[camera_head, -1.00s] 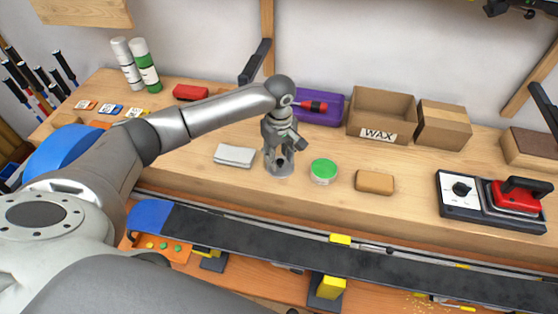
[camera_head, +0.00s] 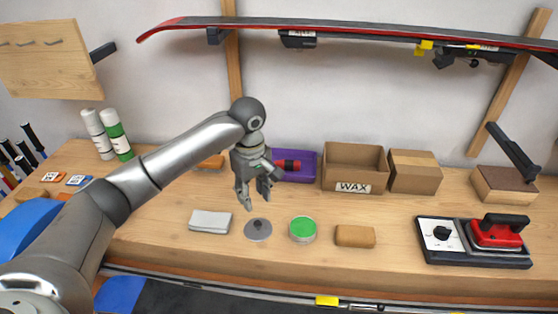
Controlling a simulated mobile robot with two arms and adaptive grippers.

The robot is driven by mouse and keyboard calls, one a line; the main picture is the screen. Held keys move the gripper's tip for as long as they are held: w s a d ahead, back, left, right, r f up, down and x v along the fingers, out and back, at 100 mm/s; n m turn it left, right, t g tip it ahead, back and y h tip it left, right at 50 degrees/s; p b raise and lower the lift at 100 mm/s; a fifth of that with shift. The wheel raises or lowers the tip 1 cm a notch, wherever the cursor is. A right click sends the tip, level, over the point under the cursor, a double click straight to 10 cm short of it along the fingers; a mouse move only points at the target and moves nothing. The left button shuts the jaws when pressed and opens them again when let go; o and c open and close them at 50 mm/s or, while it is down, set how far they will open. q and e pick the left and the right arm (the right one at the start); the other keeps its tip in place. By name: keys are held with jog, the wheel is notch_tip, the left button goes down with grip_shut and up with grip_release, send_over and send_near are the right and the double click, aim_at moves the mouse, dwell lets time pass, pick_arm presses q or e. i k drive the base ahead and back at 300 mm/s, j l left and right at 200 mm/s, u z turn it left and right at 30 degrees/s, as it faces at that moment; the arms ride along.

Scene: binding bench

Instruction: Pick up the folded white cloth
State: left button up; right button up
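The folded white cloth (camera_head: 210,222) lies flat on the wooden bench, left of centre and near the front edge. My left gripper (camera_head: 254,200) points down, to the right of the cloth and above the bench. Its fingers are apart with nothing seen between them. It does not touch the cloth. A small grey round piece with a knob (camera_head: 258,231) sits on the bench just below the gripper, to the right of the cloth. My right gripper is not in view.
A green-topped tin (camera_head: 302,229) and a tan block (camera_head: 355,237) lie further right. A purple bin (camera_head: 301,162), an open WAX box (camera_head: 354,168) and a closed box (camera_head: 415,172) stand behind. A red iron (camera_head: 497,232) sits at far right.

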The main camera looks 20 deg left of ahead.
aim_at(201, 221)
jog(key=k, duration=1.5)
